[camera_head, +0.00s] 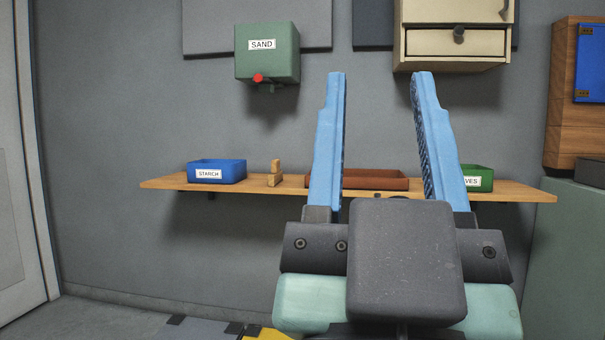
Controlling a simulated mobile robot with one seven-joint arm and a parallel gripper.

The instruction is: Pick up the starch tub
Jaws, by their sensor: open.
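The starch tub (225,170) is a blue open-topped box with a white label reading STARCH. It sits upright near the left end of a wooden wall shelf (158,182). My gripper (379,76) is in the foreground, right of the tub, with its two blue fingers pointing up and spread wide. Nothing is between the fingers, and they are apart from the tub.
Beside the tub stand small wooden blocks (275,174), then a brown tray (375,182) and a green tub (480,178), both partly hidden by my fingers. A green SAND box (267,55) and a drawer cabinet (454,42) hang above. A white door (14,180) is at left.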

